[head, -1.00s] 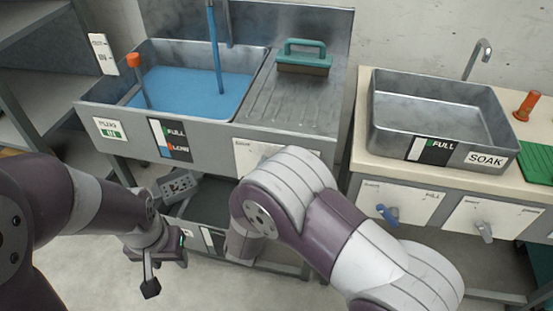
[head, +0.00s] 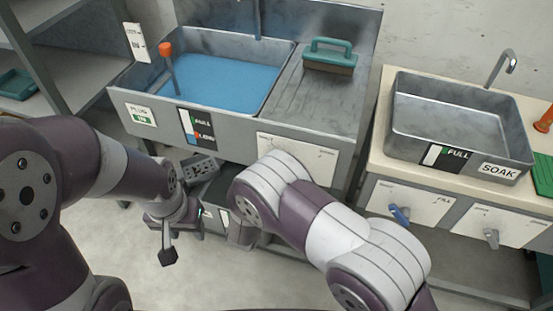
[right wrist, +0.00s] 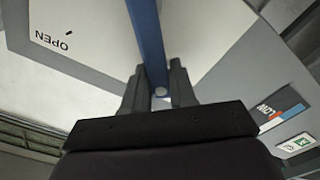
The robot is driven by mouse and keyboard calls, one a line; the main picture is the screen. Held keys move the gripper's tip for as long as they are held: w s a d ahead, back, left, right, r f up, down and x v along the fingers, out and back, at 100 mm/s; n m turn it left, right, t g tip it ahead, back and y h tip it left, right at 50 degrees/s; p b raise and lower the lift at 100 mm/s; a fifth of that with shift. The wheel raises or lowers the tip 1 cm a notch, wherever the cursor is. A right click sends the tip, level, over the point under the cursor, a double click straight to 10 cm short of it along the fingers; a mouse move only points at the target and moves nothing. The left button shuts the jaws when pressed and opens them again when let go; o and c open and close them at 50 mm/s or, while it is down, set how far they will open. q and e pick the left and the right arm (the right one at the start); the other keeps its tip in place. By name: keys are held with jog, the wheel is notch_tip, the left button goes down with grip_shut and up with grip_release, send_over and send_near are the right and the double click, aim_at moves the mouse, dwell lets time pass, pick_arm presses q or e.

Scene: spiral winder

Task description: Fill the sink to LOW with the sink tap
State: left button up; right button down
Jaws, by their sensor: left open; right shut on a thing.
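The sink (head: 122,85) holds blue water (head: 225,82), with no stream falling from the tap spout (head: 257,22). Its front gauge (head: 197,128) is marked FULL and LOW, with blue at the bottom beside the LOW mark. In the right wrist view, my right gripper (right wrist: 160,92) is shut on the long blue tap lever (right wrist: 147,40), in front of a white panel (right wrist: 75,30) reading OPEN. In the head view my own right arm hides that gripper and lever. My left gripper (head: 180,238) is open and empty, low in front of the sink.
An orange-topped plug rod (head: 167,60) stands in the sink's left side. A green-handled brush (head: 330,55) lies on the drainboard. A second basin (head: 455,120) marked SOAK stands right, above a blue lever (head: 399,214) and a grey lever (head: 491,237). Shelves stand left.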

dwell(0.5)
jog(key=c, duration=1)
grip_release()
jog(key=shift+a, duration=0.1)
jog(key=shift+f, duration=0.1)
